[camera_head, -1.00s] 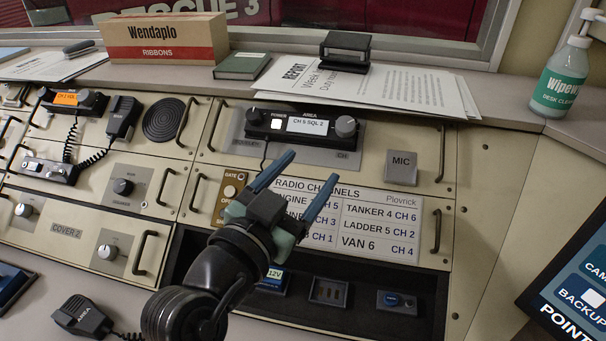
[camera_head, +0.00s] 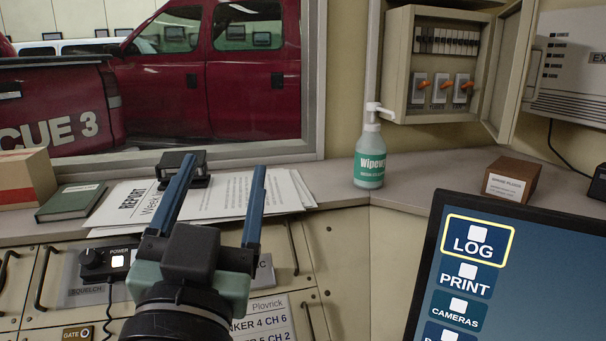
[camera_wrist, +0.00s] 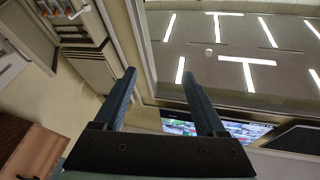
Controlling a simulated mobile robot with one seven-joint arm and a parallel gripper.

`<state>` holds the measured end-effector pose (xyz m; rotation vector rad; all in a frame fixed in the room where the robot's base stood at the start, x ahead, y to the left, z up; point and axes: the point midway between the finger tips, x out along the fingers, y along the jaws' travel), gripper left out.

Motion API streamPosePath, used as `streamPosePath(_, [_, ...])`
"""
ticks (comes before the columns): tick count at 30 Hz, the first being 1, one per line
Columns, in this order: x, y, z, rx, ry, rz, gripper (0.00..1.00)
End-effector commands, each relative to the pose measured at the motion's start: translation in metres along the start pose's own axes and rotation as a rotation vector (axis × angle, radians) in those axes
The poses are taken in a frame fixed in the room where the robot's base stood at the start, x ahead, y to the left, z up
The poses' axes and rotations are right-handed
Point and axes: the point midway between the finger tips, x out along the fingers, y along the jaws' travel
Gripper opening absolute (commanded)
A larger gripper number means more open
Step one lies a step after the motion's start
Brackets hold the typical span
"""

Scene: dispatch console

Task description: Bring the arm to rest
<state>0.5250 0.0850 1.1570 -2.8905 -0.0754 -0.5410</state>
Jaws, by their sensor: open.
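My gripper (camera_head: 218,205) is in the lower middle of the head view, raised in front of the console panel. Its two blue fingers point up and stand apart with nothing between them. In the wrist view my gripper (camera_wrist: 167,100) also shows open and empty, with the window and ceiling lights beyond it. The fingers overlap the papers and the console's upper panel in the head view; I see no contact.
A Wipewell bottle (camera_head: 370,160), a green book (camera_head: 71,201), report papers (camera_head: 232,192) and a small brown box (camera_head: 511,179) lie on the ledge. A screen (camera_head: 510,280) stands at the lower right. An open breaker cabinet (camera_head: 439,65) hangs on the wall.

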Motion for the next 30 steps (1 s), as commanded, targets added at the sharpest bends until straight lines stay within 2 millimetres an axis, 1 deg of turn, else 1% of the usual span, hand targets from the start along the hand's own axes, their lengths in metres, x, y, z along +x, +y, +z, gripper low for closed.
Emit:
streamPosePath(1, [0.002,0.015,-0.036,-0.025,0.084,0.0,0.73])
streamPosePath(2, [0.001,0.021,-0.054,-0.042,0.127,-0.006,0.73])
streamPosePath(3, [-0.001,0.028,-0.079,-0.068,0.186,-0.012,0.73])
streamPosePath(5, [-0.007,0.038,-0.113,-0.108,0.271,-0.018,0.73])
streamPosePath(6, [-0.013,0.043,-0.135,-0.138,0.327,-0.02,0.73])
streamPosePath(8, [-0.024,0.05,-0.166,-0.185,0.411,-0.023,0.73])
streamPosePath(9, [-0.033,0.054,-0.186,-0.218,0.467,-0.024,0.73])
streamPosePath(10, [-0.025,0.048,-0.198,-0.215,0.457,-0.031,0.73])
streamPosePath(12, [-0.016,0.043,-0.213,-0.21,0.447,-0.032,0.73])
streamPosePath(17, [0.0,0.035,-0.251,-0.208,0.444,-0.032,0.73])
streamPosePath(27, [0.037,0.015,-0.344,-0.206,0.441,-0.033,0.73])
streamPosePath(30, [0.046,0.011,-0.365,-0.206,0.44,-0.034,0.73])
